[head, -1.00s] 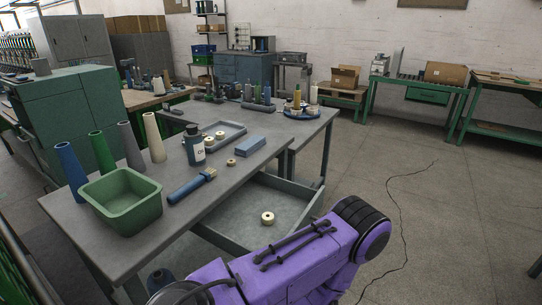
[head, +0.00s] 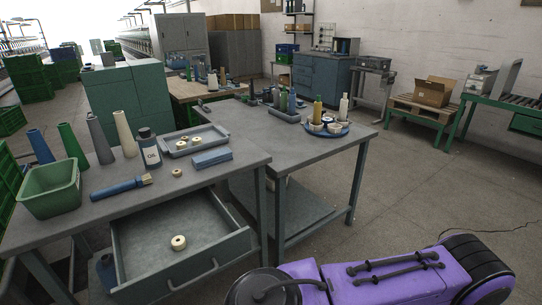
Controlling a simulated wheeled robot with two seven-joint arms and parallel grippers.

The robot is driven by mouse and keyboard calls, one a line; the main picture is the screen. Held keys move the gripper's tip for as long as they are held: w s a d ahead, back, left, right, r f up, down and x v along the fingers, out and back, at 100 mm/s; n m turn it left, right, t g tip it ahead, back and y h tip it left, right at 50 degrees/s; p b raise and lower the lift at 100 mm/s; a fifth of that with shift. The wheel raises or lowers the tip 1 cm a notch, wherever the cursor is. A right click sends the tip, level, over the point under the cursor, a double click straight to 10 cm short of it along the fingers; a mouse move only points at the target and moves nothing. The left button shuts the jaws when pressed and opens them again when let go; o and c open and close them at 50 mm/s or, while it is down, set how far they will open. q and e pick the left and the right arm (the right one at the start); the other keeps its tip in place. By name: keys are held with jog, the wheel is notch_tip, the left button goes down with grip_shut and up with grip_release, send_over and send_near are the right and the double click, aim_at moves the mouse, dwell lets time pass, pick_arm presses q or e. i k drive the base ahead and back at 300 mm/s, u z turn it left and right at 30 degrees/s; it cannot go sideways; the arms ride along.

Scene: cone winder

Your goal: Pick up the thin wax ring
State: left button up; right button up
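Several cream wax rings are in the head view. One ring (head: 178,242) lies in the open drawer under the near grey table. A smaller ring (head: 177,172) lies on the tabletop beside the brush. Two more rings, one at the left (head: 183,140) and one at the right (head: 196,140), sit in a shallow grey tray (head: 215,129). I cannot tell from their size here which is the thin one.
The open drawer (head: 240,243) juts out from the table. A green bin (head: 51,190), tall cones, an oil bottle (head: 149,148), a blue-handled brush (head: 116,188) and a blue block (head: 212,157) stand around the rings.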

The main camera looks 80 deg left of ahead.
aim_at(176, 172)
jog(key=i, duration=0.8)
jog(key=u, duration=2.9)
